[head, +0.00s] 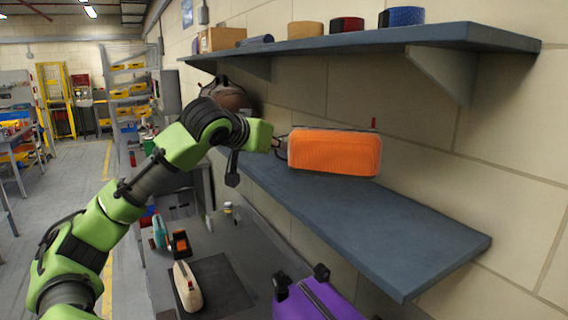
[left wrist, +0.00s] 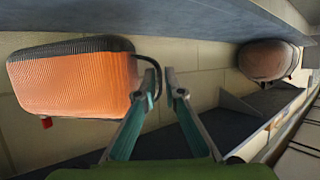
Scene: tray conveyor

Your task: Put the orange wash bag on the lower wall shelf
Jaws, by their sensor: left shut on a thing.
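The orange wash bag (head: 335,153) hangs over the lower wall shelf (head: 370,215), with its long side along the shelf. A small red tag stands up from its top. My left gripper (head: 280,143) is at the bag's left end. In the left wrist view its fingers (left wrist: 161,88) are shut on the dark strap loop of the wash bag (left wrist: 75,85). That view is upside down, with the lower shelf (left wrist: 170,14) along its top. The bag is close to the shelf surface; I cannot tell whether it touches. My right gripper is not in view.
A brown bag (head: 228,96) sits at the far end of the lower shelf. The upper shelf (head: 350,45) holds several items and overhangs the space. The near part of the lower shelf is clear. Below are a purple bag (head: 318,298) and a bench (head: 225,240) with small items.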

